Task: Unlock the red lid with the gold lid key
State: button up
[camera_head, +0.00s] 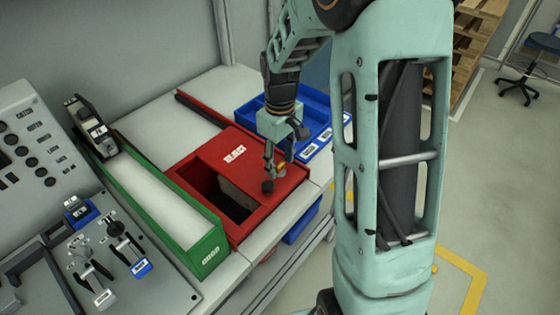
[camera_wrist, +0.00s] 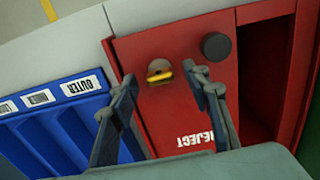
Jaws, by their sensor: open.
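The red lid (camera_head: 215,148) covers part of the red reject bin and carries a white REJECT label. It also fills the middle of the wrist view (camera_wrist: 180,115). The gold lid key (camera_wrist: 159,72) sits at a round metal lock on the lid, beside a black knob (camera_wrist: 216,46). In the head view a small bit of the key (camera_head: 281,168) shows at my fingers. My gripper (camera_head: 279,167) points down over the lid's right part. In the wrist view its open fingers (camera_wrist: 160,82) stand either side of the key, with gaps visible. Contact cannot be told.
The red bin's dark opening (camera_head: 228,203) is beside the lid, with a greyish object inside. A green box (camera_head: 211,249) stands to the left. A blue divided tray (camera_head: 317,97) lies behind and right. A control panel (camera_head: 140,285) is at lower left.

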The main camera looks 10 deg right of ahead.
jog(key=shift+f, duration=0.1)
jog(key=c, duration=1.1)
jog(key=shift+m, duration=0.3)
jog(key=m, duration=0.4)
jog(key=shift+b, duration=0.3)
jog(key=m, duration=0.9)
jog(key=shift+m+p, duration=0.65)
jog(key=shift+m, duration=1.45)
